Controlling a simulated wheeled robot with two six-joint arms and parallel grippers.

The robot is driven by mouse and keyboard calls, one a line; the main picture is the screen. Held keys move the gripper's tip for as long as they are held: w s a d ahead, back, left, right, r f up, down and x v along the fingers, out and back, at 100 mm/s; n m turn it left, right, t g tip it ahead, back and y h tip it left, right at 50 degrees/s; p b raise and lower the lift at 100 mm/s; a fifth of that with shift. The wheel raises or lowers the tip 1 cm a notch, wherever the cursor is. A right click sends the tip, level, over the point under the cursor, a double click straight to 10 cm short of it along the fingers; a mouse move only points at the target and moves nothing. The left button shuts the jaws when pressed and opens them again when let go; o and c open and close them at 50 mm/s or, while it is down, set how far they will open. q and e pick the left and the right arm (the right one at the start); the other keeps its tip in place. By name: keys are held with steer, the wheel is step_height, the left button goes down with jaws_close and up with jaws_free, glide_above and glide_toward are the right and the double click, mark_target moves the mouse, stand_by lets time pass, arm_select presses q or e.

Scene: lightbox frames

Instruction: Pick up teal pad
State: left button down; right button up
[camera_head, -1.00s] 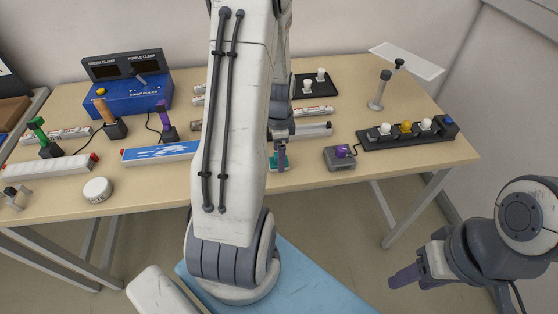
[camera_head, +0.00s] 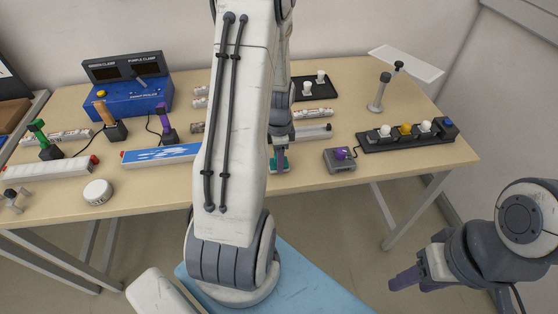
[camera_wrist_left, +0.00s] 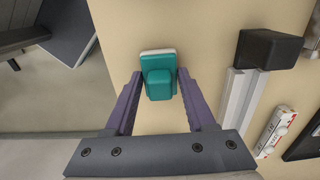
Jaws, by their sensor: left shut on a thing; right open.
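The teal pad (camera_wrist_left: 158,84) has a raised block on a flat plate with a pale edge. In the left wrist view it lies between the purple fingers of my left gripper (camera_wrist_left: 159,75), which are shut on it. In the head view the teal pad (camera_head: 286,166) is at the table's front edge, partly hidden by my left gripper (camera_head: 279,160). My right gripper (camera_head: 405,281) is open and empty, off the table at the lower right.
A grey box with a purple knob (camera_head: 341,157) stands right of the pad, before a black strip of knobs (camera_head: 408,137). A blue-white box (camera_head: 160,154) lies left. My left arm hides the table's middle.

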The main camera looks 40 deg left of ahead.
arm_select(q)
step_height(320, 180, up, 4)
steer(key=shift+f, duration=0.1)
steer(key=s+d+r+b, duration=0.1)
steer(key=s+d+r, duration=0.5)
steer(key=d, duration=0.3)
steer(key=shift+s+d+r, duration=0.3)
steer(key=shift+d+r, duration=0.05)
steer(key=shift+r, duration=0.1)
